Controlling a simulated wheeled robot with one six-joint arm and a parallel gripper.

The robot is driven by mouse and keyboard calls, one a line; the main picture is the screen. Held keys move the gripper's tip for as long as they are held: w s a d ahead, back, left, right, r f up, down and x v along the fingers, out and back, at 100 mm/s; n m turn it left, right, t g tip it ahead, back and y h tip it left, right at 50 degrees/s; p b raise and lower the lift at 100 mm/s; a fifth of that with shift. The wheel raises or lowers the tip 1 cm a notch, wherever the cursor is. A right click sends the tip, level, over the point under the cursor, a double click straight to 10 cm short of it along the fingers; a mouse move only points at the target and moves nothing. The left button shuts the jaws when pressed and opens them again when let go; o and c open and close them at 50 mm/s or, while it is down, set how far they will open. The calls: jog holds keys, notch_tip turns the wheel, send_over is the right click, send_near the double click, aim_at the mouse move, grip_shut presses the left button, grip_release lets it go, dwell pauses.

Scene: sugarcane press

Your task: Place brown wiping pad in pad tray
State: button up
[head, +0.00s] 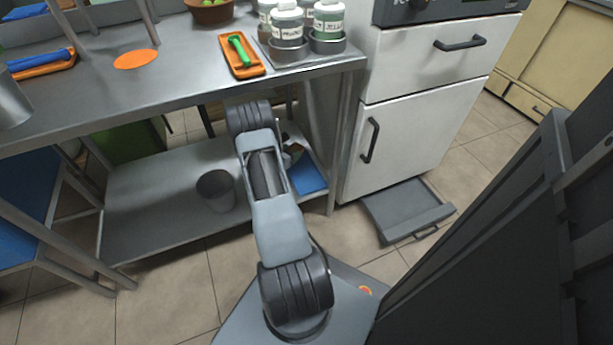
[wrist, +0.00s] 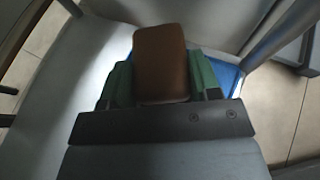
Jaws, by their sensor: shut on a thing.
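The brown wiping pad (wrist: 161,62) is a rounded block between the green fingers of my gripper (wrist: 162,78) in the wrist view. My gripper is shut on it, above the grey lower shelf. In the head view my arm hides most of the gripper and pad. A flat blue thing (head: 309,176) lies on the lower shelf at its right end, and part of it shows behind the right finger in the wrist view (wrist: 226,77). I cannot tell whether this is the pad tray.
The steel table (head: 185,62) stands over the lower shelf (head: 150,205). A grey bucket (head: 216,190) stands on the shelf. An orange tray with a green-handled tool (head: 240,50) and several jars (head: 287,22) are on top. A low grey drawer (head: 405,210) sticks out at right.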

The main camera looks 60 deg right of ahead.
jog(key=s+d+f+m+g, duration=0.1)
jog(key=s+d+f+g, duration=0.1)
jog(key=s+f, duration=0.15)
jog(key=b, duration=0.4)
send_over(302, 178)
notch_tip(302, 178, down, 5)
jog(key=shift+f, duration=0.1)
jog(key=shift+f+b, duration=0.85)
jog(key=shift+f, duration=1.1)
jog(key=shift+r, duration=0.1)
jog(key=o, duration=1)
